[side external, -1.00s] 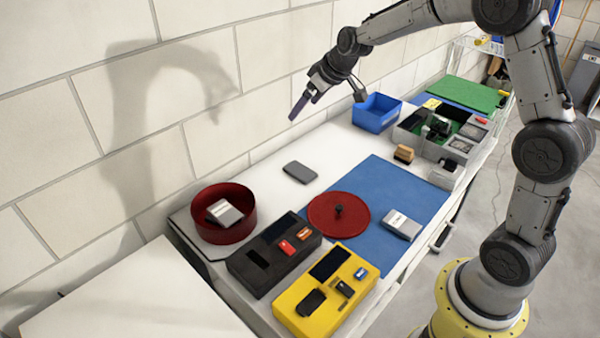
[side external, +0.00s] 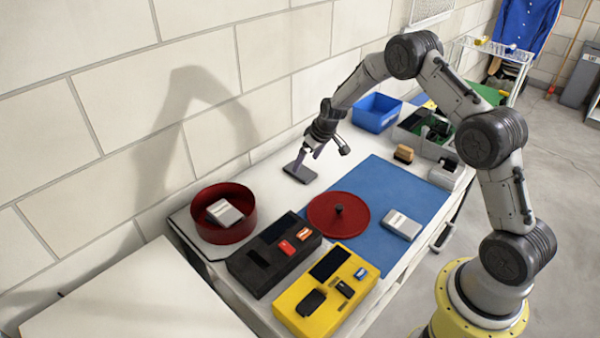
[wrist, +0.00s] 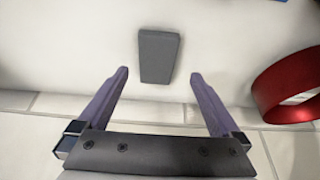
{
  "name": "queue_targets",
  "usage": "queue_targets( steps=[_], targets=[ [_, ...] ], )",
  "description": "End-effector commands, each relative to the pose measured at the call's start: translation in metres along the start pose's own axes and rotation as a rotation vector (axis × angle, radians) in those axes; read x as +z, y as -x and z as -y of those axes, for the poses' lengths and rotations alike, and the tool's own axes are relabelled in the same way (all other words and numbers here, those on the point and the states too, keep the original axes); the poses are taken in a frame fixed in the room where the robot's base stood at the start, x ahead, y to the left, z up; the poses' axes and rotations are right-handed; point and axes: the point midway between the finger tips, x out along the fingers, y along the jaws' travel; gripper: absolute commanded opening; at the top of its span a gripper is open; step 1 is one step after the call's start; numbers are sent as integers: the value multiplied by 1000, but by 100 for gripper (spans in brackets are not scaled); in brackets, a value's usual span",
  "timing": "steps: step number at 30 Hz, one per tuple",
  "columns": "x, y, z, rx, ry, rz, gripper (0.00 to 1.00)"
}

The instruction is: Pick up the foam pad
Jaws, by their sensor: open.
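The foam pad (side external: 299,173) is a small dark grey rectangular slab lying flat on the white table, near the wall. It also shows in the wrist view (wrist: 159,56), just beyond the fingertips and between their lines. My gripper (side external: 311,153) is low over the pad in the side view, partly covering its far end. In the wrist view my gripper (wrist: 160,73) has its two purple fingers spread wide with nothing between them. I cannot tell the exact height of the fingertips above the pad.
A red round bin (side external: 224,231) holding a grey-white packet stands left of the pad. A red lid (side external: 355,222) lies partly on a blue mat (side external: 417,182). A blue bin (side external: 377,120) stands behind. The table around the pad is clear; the wall is close.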

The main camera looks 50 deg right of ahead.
Motion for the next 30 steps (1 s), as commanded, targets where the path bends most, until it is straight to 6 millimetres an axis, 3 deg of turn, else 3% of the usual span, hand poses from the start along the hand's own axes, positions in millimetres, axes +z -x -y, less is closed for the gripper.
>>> queue_targets(
  steps=[13,23,30],
  targets=[
    [-4,-48,-4,0,-1,0,100],
    [-4,-53,-5,0,-1,-1,100],
    [-4,-53,-4,0,-1,-1,59]
  ],
)
